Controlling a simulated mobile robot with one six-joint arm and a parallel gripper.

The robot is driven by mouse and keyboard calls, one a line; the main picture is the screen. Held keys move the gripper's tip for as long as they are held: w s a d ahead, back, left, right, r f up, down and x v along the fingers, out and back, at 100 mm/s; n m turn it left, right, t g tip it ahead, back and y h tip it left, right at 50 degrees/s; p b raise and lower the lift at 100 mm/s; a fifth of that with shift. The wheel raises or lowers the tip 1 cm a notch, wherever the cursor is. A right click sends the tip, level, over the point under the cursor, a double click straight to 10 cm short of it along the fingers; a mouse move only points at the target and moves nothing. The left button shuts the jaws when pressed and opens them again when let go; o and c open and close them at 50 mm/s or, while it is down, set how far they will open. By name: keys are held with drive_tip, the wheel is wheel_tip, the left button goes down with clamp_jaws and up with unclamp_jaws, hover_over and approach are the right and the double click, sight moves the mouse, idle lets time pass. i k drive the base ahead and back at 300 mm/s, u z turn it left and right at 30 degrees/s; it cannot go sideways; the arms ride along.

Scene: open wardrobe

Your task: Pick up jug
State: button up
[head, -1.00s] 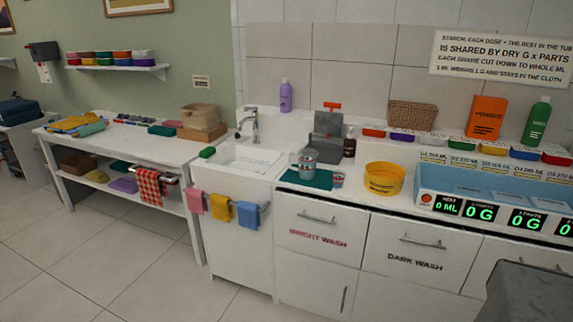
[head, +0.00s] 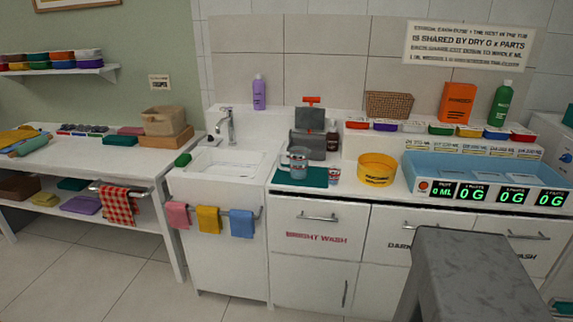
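The jug (head: 299,160) is a small grey, see-through-looking vessel with a handle. It stands upright on a teal mat (head: 288,178) on the white counter, just right of the sink. A small red-and-white cup (head: 334,175) stands beside it on the right. A grey dispenser with a red top (head: 309,130) stands behind the jug. My gripper is not in view; only a grey part that looks like my own body shows at the lower right.
The white sink (head: 220,162) with a tap is left of the jug. A yellow tub (head: 377,169) and a blue tray with green displays (head: 480,175) stand to the right. A dark bottle (head: 332,138) is behind. Floor is clear at lower left.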

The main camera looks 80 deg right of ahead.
sight(299, 156)
drive_tip(key=z, duration=0.25)
drive_tip(key=i, duration=0.7)
drive_tip(key=z, duration=1.05)
drive_tip(key=i, duration=0.7)
drive_tip(key=z, duration=0.5)
